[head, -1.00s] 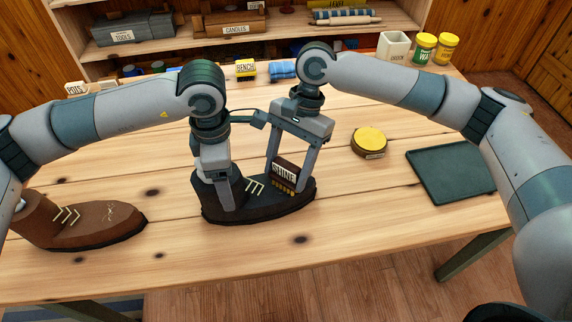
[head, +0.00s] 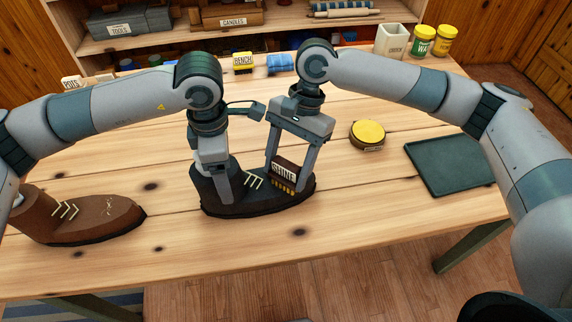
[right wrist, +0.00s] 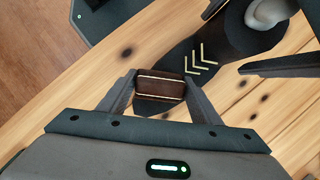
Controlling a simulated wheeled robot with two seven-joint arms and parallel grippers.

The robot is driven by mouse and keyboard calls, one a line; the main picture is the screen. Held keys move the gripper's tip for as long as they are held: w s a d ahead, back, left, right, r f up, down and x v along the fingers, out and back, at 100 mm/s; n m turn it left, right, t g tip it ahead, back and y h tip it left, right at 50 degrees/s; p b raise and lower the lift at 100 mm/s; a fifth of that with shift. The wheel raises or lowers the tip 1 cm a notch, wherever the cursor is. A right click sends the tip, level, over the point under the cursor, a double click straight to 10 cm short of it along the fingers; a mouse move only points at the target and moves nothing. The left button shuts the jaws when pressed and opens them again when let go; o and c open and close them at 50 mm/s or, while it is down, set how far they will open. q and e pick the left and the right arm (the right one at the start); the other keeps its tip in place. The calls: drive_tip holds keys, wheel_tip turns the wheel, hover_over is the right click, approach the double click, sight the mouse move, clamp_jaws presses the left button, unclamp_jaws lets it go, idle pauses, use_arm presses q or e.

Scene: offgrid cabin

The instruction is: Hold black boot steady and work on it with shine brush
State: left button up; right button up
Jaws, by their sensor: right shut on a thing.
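The black boot (head: 240,201) stands on the table, its shaft at the left and toe at the right; it also shows in the right wrist view (right wrist: 182,60). My right gripper (head: 286,179) is shut on the shine brush (head: 284,170), which has a dark wooden back and a "SHINE" label. The yellowish bristles are down at the boot's toe. The brush sits between both fingers in the right wrist view (right wrist: 160,85). My left gripper (head: 222,186) is at the boot's shaft, with one finger along its near side. Its other finger is mostly hidden, so its grip is unclear.
A brown boot (head: 105,216) stands at the left of the table. A round tin with a yellow lid (head: 368,133) and a dark green tray (head: 450,165) lie to the right. Jars and shelves line the back. The table in front of the black boot is clear.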

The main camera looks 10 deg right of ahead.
drive_tip(key=shift+s, duration=0.55)
drive_tip(key=shift+a, duration=0.1)
drive_tip(key=shift+a, duration=0.2)
drive_tip(key=shift+f, duration=0.1)
drive_tip(key=shift+w, duration=0.1)
drive_tip(key=shift+w, duration=0.75)
drive_tip(key=shift+w, duration=0.55)
